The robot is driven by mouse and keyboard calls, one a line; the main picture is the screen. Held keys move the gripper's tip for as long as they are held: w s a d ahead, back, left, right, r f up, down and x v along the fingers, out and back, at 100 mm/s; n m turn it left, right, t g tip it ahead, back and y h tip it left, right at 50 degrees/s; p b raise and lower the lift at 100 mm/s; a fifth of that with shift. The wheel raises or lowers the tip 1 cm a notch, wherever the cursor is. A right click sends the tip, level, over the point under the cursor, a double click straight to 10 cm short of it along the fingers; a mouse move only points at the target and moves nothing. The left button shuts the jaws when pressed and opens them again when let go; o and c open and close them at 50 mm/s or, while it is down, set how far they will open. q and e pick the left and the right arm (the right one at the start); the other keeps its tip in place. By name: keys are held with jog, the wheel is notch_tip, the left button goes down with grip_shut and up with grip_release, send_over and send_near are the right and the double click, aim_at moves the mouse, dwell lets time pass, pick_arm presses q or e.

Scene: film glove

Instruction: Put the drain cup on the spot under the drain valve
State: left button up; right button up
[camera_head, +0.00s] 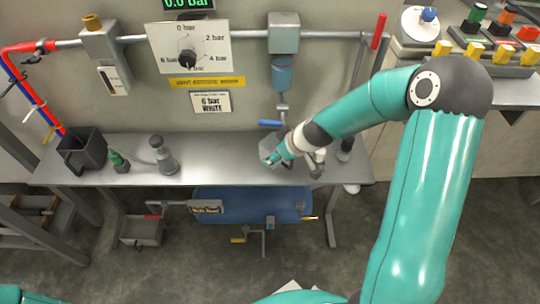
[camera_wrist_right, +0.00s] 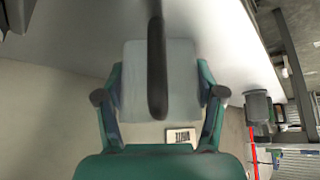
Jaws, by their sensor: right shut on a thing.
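My right gripper (camera_head: 279,153) is at the back of the bench, below the filter unit. It is shut on the pale grey drain cup (camera_head: 266,145), partly hidden behind the fingers. In the right wrist view the cup (camera_wrist_right: 183,75) is a pale square body between the two teal fingers of the gripper (camera_wrist_right: 160,92). A dark upright bar (camera_wrist_right: 157,70) crosses in front of it. The drain valve's blue lever (camera_head: 270,123) is just above the cup, under the blue filter bowl (camera_head: 282,74). The spot is not distinguishable, and cup contact with the bench is unclear. My left gripper is not in view.
A black bin (camera_head: 83,150), a green-topped fitting (camera_head: 119,162) and a grey cylinder (camera_head: 162,155) stand on the left of the bench (camera_head: 215,160). A small dark-topped item (camera_head: 345,148) stands right of the gripper. The bench's middle is clear.

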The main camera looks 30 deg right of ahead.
jog(key=shift+s+d+f, duration=0.1)
jog(key=shift+s+d, duration=0.05)
jog(key=shift+d, duration=0.1)
jog(key=o, duration=1.4)
jog(key=shift+a, duration=0.1)
jog(key=shift+r, duration=0.45)
jog(key=p+v, duration=0.4)
jog(key=v, duration=0.6)
jog(key=shift+s+r, duration=0.45)
